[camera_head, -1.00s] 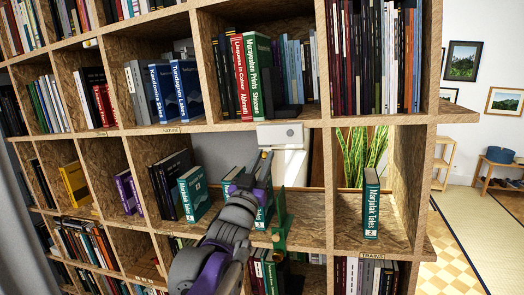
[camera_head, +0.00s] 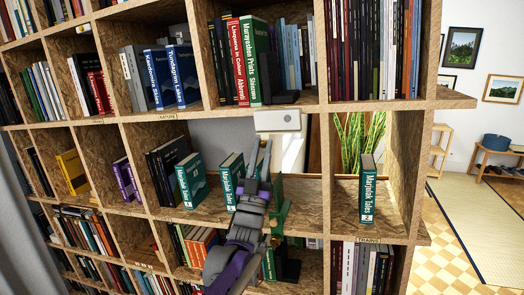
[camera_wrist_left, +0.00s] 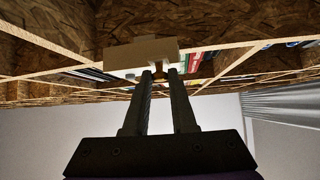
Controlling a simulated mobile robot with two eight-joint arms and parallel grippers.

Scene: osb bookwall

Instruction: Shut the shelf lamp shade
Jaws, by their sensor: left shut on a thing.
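The shelf lamp (camera_head: 278,120) is a pale box with a small round grey button, fixed under the shelf board above the middle compartment. It also shows in the wrist view as a pale block (camera_wrist_left: 140,52). My left gripper (camera_head: 262,150) comes up from below, its fingertips just under the lamp's left part. In the wrist view its two fingers (camera_wrist_left: 160,76) are close together, with a small brownish part of the lamp shade between the tips. The shade's outline is mostly hidden by the fingers. My right gripper is not in view.
Green books (camera_head: 231,182) stand left of my left arm, and another (camera_head: 367,190) stands alone to the right. A narrow green object (camera_head: 280,215) is close beside my left wrist. Shelf boards lie above and below. A plant (camera_head: 358,140) shows through the open back.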

